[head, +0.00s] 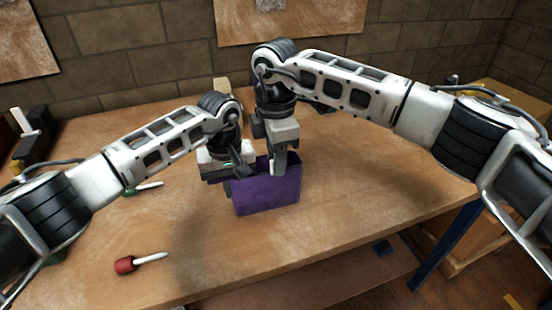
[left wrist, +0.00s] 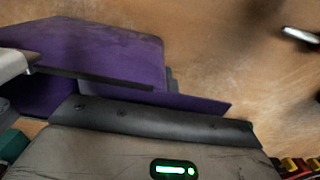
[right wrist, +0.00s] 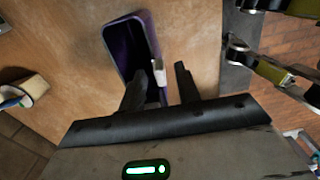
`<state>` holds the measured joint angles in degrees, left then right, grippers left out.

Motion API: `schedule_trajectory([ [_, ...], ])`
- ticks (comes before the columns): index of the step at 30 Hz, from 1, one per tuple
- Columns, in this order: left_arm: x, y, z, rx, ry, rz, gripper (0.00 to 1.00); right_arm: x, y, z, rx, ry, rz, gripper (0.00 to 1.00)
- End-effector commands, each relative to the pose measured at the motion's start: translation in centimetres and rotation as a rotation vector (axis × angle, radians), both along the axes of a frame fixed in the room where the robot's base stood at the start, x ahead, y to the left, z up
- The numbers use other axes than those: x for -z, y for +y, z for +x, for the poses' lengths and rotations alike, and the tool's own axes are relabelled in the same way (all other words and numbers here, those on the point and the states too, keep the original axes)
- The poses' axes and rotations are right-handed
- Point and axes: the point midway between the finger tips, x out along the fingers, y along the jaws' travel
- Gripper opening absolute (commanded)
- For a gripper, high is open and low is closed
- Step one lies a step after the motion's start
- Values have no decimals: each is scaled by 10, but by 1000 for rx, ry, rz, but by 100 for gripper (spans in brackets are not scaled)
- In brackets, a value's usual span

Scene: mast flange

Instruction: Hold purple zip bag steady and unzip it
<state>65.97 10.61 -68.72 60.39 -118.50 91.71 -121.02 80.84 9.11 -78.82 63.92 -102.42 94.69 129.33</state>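The purple zip bag (head: 268,194) stands upright on the wooden table. Its dark open top shows in the right wrist view (right wrist: 126,48). A small light tab (right wrist: 159,72) is at the near end of its rim. My left gripper (head: 228,184) is at the bag's left end; in the left wrist view the bag (left wrist: 100,48) lies close against its palm and hides the fingers, so I cannot tell how far they are shut. My right gripper (right wrist: 162,88) is over the bag's top, its two dark fingers apart with the tab between them, nearer the left finger.
A red-handled screwdriver (head: 126,265) lies at the table's front left. A green-handled tool (head: 146,187) lies left of the bag. A beige block (head: 222,87) stands behind the grippers. The table is clear right of the bag.

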Motion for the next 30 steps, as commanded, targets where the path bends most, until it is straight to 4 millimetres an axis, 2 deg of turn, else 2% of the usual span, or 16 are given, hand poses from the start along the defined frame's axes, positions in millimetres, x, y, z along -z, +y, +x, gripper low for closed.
schedule_trajectory([
  [9, 0, 0, 0, 0, -1, -1, 0, -68, 1, 1, 0, -6, 2, 33],
  [15, 0, 0, 0, 0, -1, -1, 0, -99, 1, 0, -1, -3, 2, 33],
  [21, 0, 0, 0, 0, -1, -1, 0, -110, 0, 0, -1, -2, 1, 33],
  [28, -1, 0, 0, 0, -1, -1, 0, -110, 0, 0, -1, -1, 1, 33],
  [30, -1, 0, 0, 0, -1, -1, 0, -109, 0, 0, 0, 2, 6, 13],
])
